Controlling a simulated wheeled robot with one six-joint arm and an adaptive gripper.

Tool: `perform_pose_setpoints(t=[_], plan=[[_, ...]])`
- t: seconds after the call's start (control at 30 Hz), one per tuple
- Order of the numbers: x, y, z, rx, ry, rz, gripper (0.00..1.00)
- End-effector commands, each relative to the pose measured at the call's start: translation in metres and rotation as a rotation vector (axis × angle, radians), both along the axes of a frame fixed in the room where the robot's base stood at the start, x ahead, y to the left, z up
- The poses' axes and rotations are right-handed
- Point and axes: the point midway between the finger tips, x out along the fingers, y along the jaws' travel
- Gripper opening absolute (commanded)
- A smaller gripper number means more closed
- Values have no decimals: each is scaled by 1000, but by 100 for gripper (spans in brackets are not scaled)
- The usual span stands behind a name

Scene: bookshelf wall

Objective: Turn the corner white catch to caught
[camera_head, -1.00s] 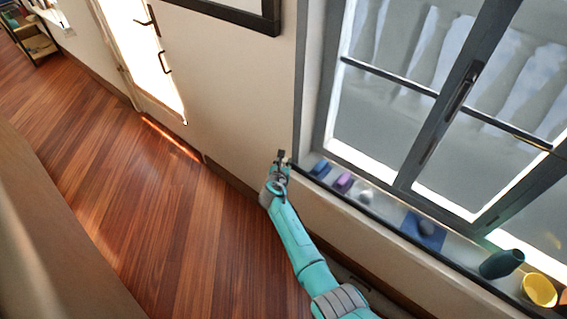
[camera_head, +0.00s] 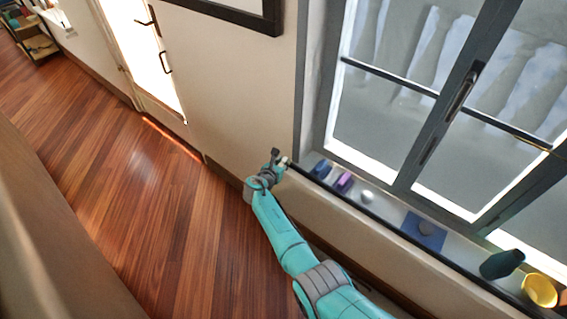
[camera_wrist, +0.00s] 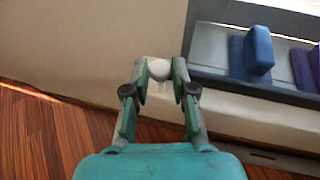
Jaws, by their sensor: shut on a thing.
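A small white rounded piece, which looks like the white catch (camera_wrist: 158,69), sits between my fingertips in the wrist view. My gripper (camera_wrist: 158,75) is shut on it, one finger on each side.
A blue block (camera_head: 321,168) and a purple block (camera_head: 343,182) stand on the sill right of my gripper. Farther along are a pale round object (camera_head: 367,196), a blue square (camera_head: 436,236), a dark green vessel (camera_head: 501,264) and a yellow cup (camera_head: 539,290). Open wooden floor (camera_head: 150,200) lies left.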

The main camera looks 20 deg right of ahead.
Motion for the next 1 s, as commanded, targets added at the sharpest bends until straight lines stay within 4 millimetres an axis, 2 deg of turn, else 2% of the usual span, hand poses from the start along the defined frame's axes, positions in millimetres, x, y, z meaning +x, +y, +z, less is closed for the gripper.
perform_pose_setpoints(t=[0.3, 0.7, 0.73, 1.0], plan=[[2, 2, 0, 1, 0, -121, 0], [1, 1, 0, 0, -3, -135, 0], [1, 1, 0, 0, -3, -135, 33], [1, 2, 0, 0, -2, -135, 33]])
